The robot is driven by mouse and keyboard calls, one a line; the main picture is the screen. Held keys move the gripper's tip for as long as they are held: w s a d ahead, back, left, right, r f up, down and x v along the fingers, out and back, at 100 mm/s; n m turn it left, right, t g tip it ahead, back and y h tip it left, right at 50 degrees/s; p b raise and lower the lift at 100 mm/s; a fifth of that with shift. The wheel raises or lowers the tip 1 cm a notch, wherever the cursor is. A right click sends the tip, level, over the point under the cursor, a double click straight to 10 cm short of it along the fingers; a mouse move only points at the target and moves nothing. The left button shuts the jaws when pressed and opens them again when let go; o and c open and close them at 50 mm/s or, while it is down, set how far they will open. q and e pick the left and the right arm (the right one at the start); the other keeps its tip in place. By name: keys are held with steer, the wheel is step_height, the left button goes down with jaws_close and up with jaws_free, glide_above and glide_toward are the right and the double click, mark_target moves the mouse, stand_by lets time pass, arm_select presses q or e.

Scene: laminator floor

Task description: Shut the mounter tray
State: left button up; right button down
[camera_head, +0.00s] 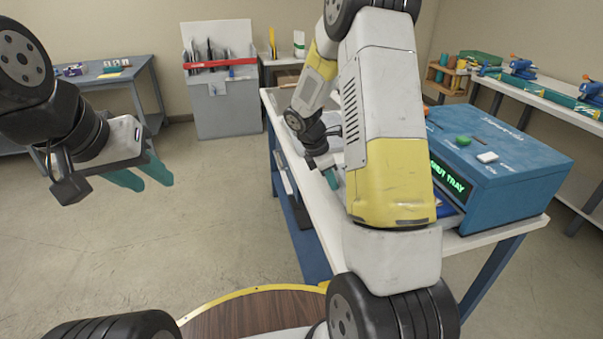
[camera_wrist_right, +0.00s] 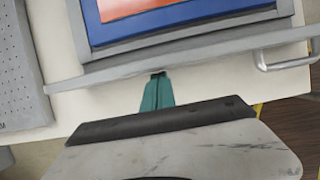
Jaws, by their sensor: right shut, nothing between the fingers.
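The blue mounter (camera_head: 500,160) stands on the white bench, its green display reading "SHUT TRAY". Its tray (camera_head: 445,207) sticks out below the display, mostly hidden by my right arm. In the right wrist view the tray's grey front bar (camera_wrist_right: 200,52) crosses the picture, with a handle (camera_wrist_right: 287,65) at its right. A blue and orange surface lies inside the tray. My right gripper (camera_wrist_right: 158,78) is shut and empty, its teal fingertips at the bar; contact is hard to tell. It also shows in the head view (camera_head: 332,178). My left gripper (camera_head: 152,180) is open and empty, away over the floor.
The white bench (camera_head: 310,215) carries the mounter. A perforated grey object (camera_wrist_right: 18,75) lies left of the tray in the wrist view. Floor at the left is clear.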

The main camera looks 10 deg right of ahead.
steer(key=d, duration=2.4)
steer(key=shift+w+d, duration=0.3)
steer(key=shift+w, duration=0.1)
steer(key=shift+d, duration=0.35)
steer(key=shift+d+r, duration=0.1)
steer(key=shift+d, duration=0.1)
steer(key=shift+a, duration=0.5)
steer(key=a, duration=0.3)
steer(key=shift+a, duration=0.3)
steer(key=v, duration=1)
steer(key=shift+a, duration=0.3)
